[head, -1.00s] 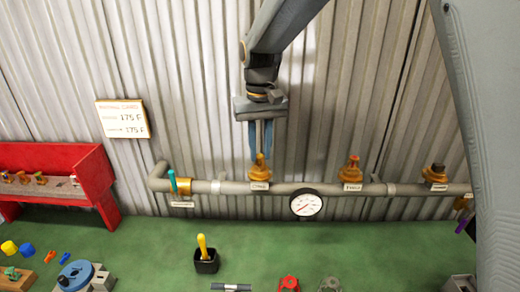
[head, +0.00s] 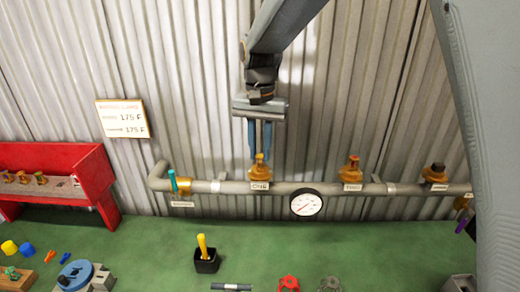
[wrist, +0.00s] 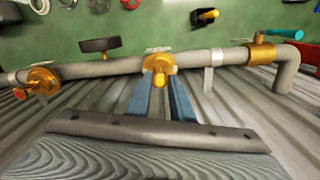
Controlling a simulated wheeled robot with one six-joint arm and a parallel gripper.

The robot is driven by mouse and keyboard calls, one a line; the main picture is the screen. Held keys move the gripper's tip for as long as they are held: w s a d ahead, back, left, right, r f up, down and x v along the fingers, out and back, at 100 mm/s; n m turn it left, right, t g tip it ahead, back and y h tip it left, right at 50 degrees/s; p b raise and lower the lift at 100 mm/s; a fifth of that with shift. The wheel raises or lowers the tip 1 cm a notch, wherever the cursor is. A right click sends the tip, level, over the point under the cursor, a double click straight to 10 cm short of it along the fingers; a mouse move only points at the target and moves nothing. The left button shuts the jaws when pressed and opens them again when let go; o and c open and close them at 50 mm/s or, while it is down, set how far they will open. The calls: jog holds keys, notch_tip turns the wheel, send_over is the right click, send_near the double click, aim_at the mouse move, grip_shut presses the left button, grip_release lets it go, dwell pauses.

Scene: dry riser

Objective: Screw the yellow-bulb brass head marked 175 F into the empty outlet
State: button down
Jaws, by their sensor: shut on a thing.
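The grey pipe (head: 225,187) runs along the corrugated wall with brass outlets on top. My gripper (head: 259,155) points down at the outlet labelled ONE. Its blue fingers are shut on a brass head (head: 259,168) there. In the wrist view the fingers (wrist: 161,85) reach the brass head (wrist: 158,66), which has a yellow tip. The head looks upright on the outlet; how deep it sits is hidden. A second outlet (head: 352,172) carries a brass head with an orange-red tip. A third (head: 435,175) has a dark top. The rating card (head: 123,118) reads 175 F.
A red rack (head: 60,175) with several heads stands at the left. A round gauge (head: 306,202) hangs on the pipe. A teal-handled valve (head: 173,182) is at the pipe's left. A black cup with a yellow tool (head: 206,258) and loose parts lie on the green bench (head: 150,250).

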jog(key=shift+m, duration=1.1)
jog(key=c, duration=1.9)
grip_release()
jog(key=shift+m, duration=0.3)
jog(key=o, duration=0.4)
jog(key=shift+o, duration=0.2)
